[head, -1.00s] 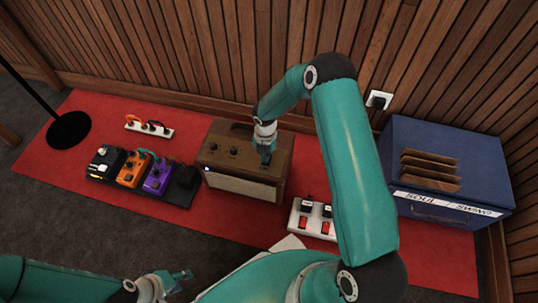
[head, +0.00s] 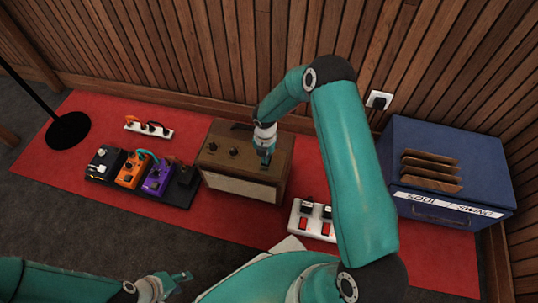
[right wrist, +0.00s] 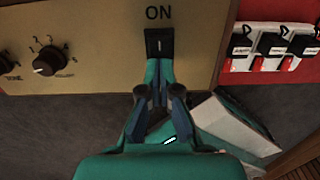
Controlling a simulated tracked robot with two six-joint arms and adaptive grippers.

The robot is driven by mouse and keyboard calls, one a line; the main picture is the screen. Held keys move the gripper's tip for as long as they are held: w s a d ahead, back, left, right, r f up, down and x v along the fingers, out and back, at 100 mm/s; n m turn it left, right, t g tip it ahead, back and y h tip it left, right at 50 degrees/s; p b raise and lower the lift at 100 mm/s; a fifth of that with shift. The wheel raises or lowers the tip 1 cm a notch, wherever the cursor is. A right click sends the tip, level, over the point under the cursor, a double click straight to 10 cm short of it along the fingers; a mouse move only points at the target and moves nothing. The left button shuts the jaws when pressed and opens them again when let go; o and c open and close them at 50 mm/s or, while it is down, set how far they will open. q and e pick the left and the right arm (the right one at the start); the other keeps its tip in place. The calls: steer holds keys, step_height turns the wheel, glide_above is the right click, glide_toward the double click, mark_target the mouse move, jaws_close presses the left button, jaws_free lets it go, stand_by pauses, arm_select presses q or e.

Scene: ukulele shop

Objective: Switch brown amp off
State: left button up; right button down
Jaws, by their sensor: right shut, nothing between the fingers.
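The brown amp (head: 240,187) stands on the red carpet against the slatted wall, with knobs on its top panel. In the right wrist view its black rocker switch (right wrist: 159,42) sits below the printed word ON. My right gripper (head: 265,164) is shut and empty, over the right part of the amp's panel. In the right wrist view its fingertips (right wrist: 159,68) are at the lower edge of the switch; I cannot tell whether they touch. No lit lamp shows on the amp. My left gripper (head: 182,278) is low at the front, away from the amp; its opening is unclear.
A pedalboard (head: 100,180) with several pedals lies left of the amp. A white power strip (head: 160,131) is behind it. A white switch box (head: 298,226) with red switches is right of the amp. A blue crate (head: 400,160) stands further right.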

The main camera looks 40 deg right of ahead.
steer(key=shift+r+p, duration=2.6)
steer(key=shift+r, duration=0.85)
steer(key=shift+f, duration=0.1)
steer(key=shift+a, duration=0.15)
